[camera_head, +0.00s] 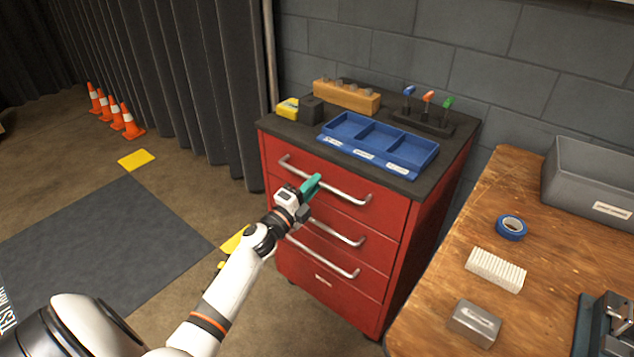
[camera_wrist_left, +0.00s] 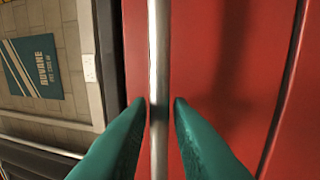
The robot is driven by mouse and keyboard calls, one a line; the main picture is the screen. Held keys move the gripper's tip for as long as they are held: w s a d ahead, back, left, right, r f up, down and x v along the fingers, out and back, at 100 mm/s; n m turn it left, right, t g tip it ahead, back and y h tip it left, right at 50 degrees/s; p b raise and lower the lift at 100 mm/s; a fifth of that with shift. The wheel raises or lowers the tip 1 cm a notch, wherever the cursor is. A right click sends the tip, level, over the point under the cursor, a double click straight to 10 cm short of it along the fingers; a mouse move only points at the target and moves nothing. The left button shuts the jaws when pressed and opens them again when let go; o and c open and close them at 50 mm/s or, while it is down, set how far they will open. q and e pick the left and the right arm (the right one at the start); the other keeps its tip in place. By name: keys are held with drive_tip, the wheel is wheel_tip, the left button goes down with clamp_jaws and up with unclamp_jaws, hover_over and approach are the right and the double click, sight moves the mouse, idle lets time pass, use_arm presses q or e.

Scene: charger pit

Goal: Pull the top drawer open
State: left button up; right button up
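The red cabinet (camera_head: 345,297) stands against the grey wall. Its top drawer (camera_head: 383,217) sits flush with the drawers below. The silver top drawer handle (camera_head: 347,191) runs across its front. My left gripper (camera_head: 313,184) is at the middle of this handle, its green fingers pointing at the drawer. In the left wrist view the handle (camera_wrist_left: 159,50) passes between the two fingertips (camera_wrist_left: 158,103), with a small gap on each side. The fingers are apart and not clamped on it. My right gripper is not in view.
On the cabinet top are a blue tray (camera_head: 407,165), a wooden block (camera_head: 346,96) and a screwdriver rack (camera_head: 424,122). A wooden bench (camera_head: 440,325) stands close on the right. Open floor with a dark mat (camera_head: 110,230) lies to the left.

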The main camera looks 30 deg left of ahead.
use_arm(q)
drive_tip(key=shift+x, duration=0.85)
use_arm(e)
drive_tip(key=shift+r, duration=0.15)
use_arm(q)
drive_tip(key=shift+c, duration=0.3)
clamp_jaws()
